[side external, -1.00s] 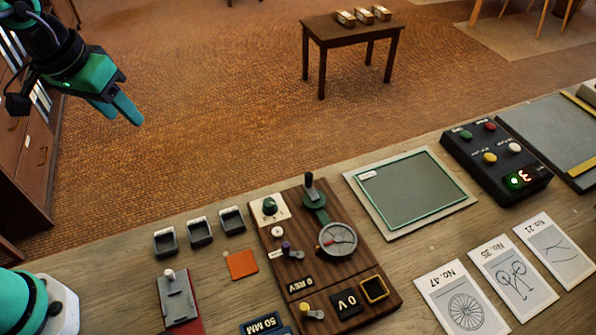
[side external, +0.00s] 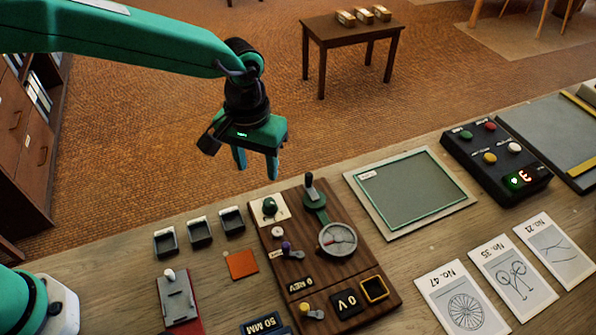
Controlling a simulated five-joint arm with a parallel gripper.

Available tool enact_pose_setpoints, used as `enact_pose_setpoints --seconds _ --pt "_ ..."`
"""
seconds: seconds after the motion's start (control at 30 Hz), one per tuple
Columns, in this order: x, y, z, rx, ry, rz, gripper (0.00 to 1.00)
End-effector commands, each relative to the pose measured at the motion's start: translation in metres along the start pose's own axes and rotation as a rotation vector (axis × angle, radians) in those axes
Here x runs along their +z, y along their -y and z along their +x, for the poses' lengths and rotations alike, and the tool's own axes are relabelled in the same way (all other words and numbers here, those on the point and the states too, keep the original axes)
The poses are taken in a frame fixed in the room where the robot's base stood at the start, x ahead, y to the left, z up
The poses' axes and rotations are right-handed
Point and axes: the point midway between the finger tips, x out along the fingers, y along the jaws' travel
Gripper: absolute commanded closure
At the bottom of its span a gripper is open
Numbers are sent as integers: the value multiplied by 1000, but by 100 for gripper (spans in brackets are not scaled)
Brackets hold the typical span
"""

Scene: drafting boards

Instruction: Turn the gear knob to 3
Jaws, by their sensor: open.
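A dark green knob (side external: 269,206) stands on a cream plate at the far left corner of a wooden control board (side external: 335,265). It looks like the gear knob; the marks on its plate are too small to read, so I cannot tell its setting. My gripper (side external: 256,169) points down with its two teal fingers apart and nothing between them. It appears above and a little beyond the knob, clear of it.
Several small dark trays (side external: 199,233) stand to the left. A green-framed panel (side external: 410,190) lies to the right.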

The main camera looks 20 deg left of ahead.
Motion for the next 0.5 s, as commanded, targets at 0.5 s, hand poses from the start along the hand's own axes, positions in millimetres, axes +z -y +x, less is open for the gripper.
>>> enact_pose_setpoints --seconds 0.5 --pt "1 -18 21 -14 20 0 53"
